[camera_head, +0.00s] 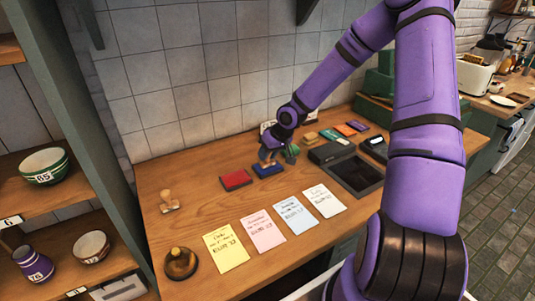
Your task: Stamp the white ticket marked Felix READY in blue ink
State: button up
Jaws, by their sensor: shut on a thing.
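The white ticket (323,201) lies on the wooden counter at the right end of a row of tickets. Its handwriting is too small to read, so I cannot confirm the name. The blue ink pad (268,170) lies behind the row, to the right of the red ink pad (236,179). My gripper (269,157) points down directly over the blue pad. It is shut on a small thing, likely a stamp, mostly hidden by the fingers. I cannot tell whether that thing touches the pad. A wooden-handled stamp (169,201) stands at the counter's left.
Yellow (226,249), pink (262,230) and blue (295,214) tickets lie left of the white one. A round wooden item (181,263) sits at front left. A dark tray (356,174) lies to the right. My arm crosses the right side. Counter between pads and tickets is clear.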

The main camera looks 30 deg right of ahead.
jog(key=shift+r, duration=3.4)
